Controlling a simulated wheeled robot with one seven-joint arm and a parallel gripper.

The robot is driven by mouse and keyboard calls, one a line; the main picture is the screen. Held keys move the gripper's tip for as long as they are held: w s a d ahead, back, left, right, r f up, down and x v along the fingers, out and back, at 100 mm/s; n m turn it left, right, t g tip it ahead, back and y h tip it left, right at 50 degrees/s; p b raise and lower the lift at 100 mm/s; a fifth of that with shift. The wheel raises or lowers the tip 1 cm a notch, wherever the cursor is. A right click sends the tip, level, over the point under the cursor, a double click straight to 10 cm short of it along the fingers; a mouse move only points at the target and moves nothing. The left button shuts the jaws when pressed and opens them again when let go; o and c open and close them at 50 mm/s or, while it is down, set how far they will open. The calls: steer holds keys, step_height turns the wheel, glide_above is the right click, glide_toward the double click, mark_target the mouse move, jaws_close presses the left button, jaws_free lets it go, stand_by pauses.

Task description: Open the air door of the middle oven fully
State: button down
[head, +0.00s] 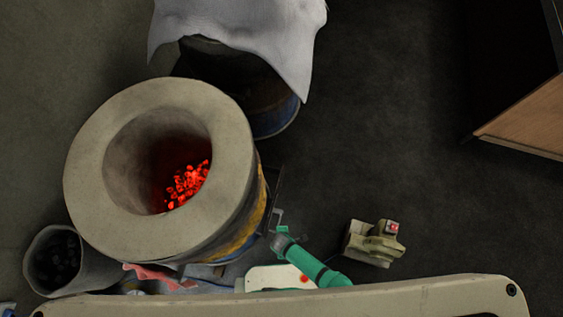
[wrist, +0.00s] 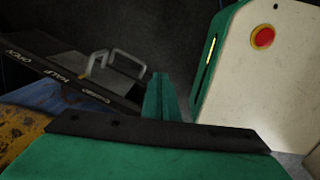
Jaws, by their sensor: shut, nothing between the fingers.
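The middle oven (head: 88,150) is a barrel with a thick pale rim and glowing red coals inside. In the wrist view its air door (wrist: 84,68) is a grey plate with a bent metal handle (wrist: 130,60), on a black rail (wrist: 45,72) lettered OPEN, HALF and a third, blurred word. The handle is near the end away from OPEN. In the head view a grey handle shape (head: 278,216) shows at the barrel's right side. My gripper (wrist: 160,96) is shut and empty, right of the handle in the wrist view. Contact with it cannot be told.
A second barrel (head: 262,100) under a white cloth (head: 240,35) stands behind. A bucket of dark lumps (head: 90,265) is at the left. A beige and grey device (head: 372,243) lies on the floor at the right. A wooden cabinet (head: 525,115) is far right. Dark floor between is clear.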

steer(key=w+r+n+t, duration=0.2)
steer(key=w+n, duration=0.4)
steer(key=n, duration=1.1)
steer(key=w+f, duration=0.6)
steer(key=f, duration=0.3)
steer(key=shift+f, duration=0.3)
steer(key=shift+d, duration=0.1)
